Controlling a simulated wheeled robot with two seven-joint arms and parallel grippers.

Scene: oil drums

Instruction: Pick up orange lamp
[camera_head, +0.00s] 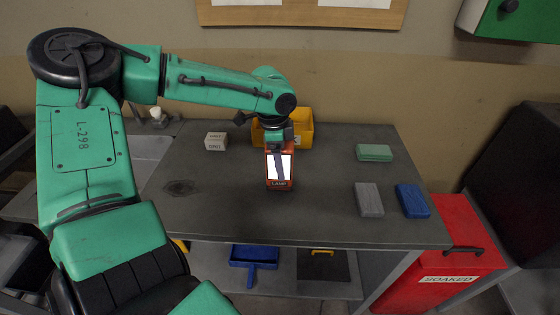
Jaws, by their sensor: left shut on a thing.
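The orange lamp (279,184) stands upright near the middle of the dark tabletop, its bright white panel and "LAMP" label facing me. My left gripper (277,150) comes down from above on the lamp and is shut on its upper part. The lamp's base looks to be at the table surface; whether it touches cannot be told. The gripper's fingers partly cover the lamp's top. My right gripper is not in view.
A yellow bin (300,128) stands right behind the lamp. A white box (215,141) is to its left. A green block (374,152), a grey block (369,199) and a blue block (412,200) lie at right. A red "SOAKED" container (465,235) stands beside the table (300,225).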

